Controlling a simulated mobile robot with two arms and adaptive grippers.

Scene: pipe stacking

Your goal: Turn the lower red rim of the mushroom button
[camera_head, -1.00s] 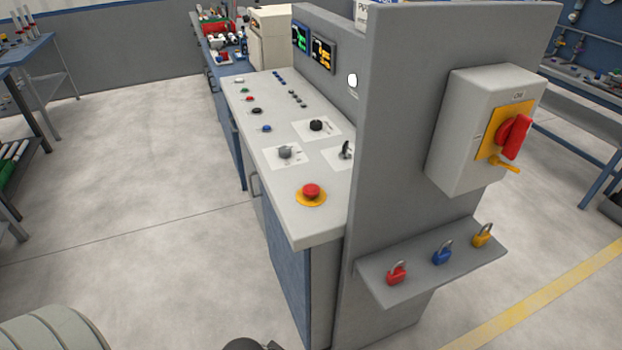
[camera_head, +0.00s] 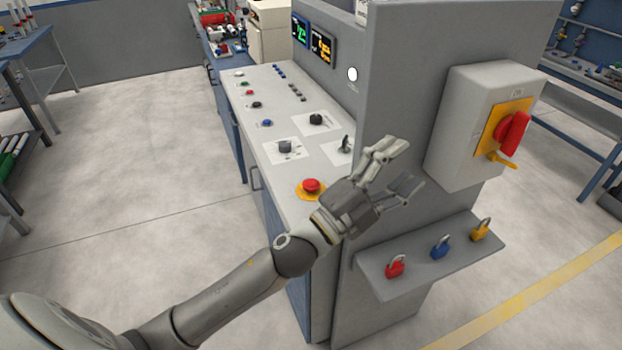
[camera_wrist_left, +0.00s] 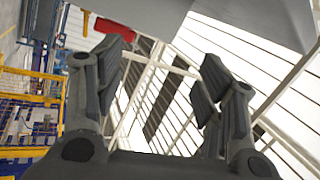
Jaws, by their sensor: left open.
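The red mushroom button (camera_head: 311,185) sits on a yellow round plate (camera_head: 304,196) at the near end of the grey console top. Its lower red rim is small and hard to tell apart from the cap. My left gripper (camera_head: 402,168) is open and empty, in front of the grey upright panel, to the right of the button in the head view. Its wrist partly covers the console edge beside the button. In the left wrist view, the open fingers (camera_wrist_left: 165,85) have nothing between them, and the button does not show there. My right gripper is not in view.
A grey upright panel (camera_head: 400,90) stands right of the console (camera_head: 285,210). It carries a switch box (camera_head: 470,125) with a red handle and a shelf (camera_head: 420,258) with three padlocks. Several knobs and small buttons lie farther back on the console. Floor at left is free.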

